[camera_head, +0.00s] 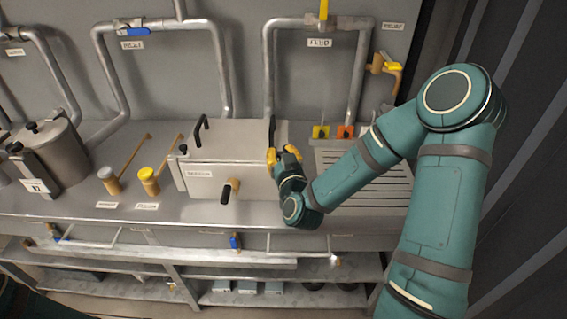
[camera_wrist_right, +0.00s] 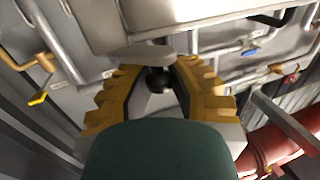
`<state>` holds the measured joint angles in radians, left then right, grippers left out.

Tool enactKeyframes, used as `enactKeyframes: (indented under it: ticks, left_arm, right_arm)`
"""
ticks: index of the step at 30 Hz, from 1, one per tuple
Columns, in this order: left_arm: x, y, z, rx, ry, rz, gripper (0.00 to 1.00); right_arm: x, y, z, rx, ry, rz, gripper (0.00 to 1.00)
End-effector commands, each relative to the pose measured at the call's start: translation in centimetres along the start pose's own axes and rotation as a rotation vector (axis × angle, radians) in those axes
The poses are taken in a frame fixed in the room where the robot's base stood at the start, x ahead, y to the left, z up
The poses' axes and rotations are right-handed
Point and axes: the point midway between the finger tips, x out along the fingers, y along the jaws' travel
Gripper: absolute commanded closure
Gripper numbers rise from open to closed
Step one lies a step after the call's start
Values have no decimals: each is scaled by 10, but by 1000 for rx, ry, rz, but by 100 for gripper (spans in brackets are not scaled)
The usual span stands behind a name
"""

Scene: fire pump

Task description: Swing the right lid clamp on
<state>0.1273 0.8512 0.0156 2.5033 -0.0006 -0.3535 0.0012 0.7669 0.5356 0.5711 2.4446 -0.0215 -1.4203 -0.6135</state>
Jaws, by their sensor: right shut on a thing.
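A metal box (camera_head: 235,178) with a flat lid (camera_head: 235,140) stands on the steel bench. The lid has a black handle (camera_head: 201,129). A left clamp with a black knob (camera_head: 183,149) stands at the box's left front corner. My right gripper (camera_head: 285,156) is at the box's right front end, its yellow fingers closed around the right lid clamp, which they largely hide in the head view. In the right wrist view, the clamp's dark round knob (camera_wrist_right: 159,81) sits between the yellow fingers. My left gripper is not in view.
A slotted drain grille (camera_head: 370,180) lies right of the box, partly under my right arm. Yellow (camera_head: 321,131) and orange (camera_head: 345,131) fittings stand behind it. Two yellow-brown levers (camera_head: 149,180) and a metal pot (camera_head: 55,155) are to the left. Pipes with valves line the back wall.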

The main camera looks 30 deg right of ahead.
Motion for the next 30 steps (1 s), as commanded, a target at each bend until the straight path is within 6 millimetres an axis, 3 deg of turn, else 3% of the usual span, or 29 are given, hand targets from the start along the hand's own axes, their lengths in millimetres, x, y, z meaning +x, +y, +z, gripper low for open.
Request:
enactKeyframes:
  ticks: [9,21,30]
  left_arm:
    - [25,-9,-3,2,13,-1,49]
    - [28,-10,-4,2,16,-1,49]
    - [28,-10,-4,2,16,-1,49]
  right_arm:
    - [13,-7,-8,6,27,288,100]
    - [24,-6,-10,9,25,571,100]
    - [27,-4,-10,10,26,663,100]
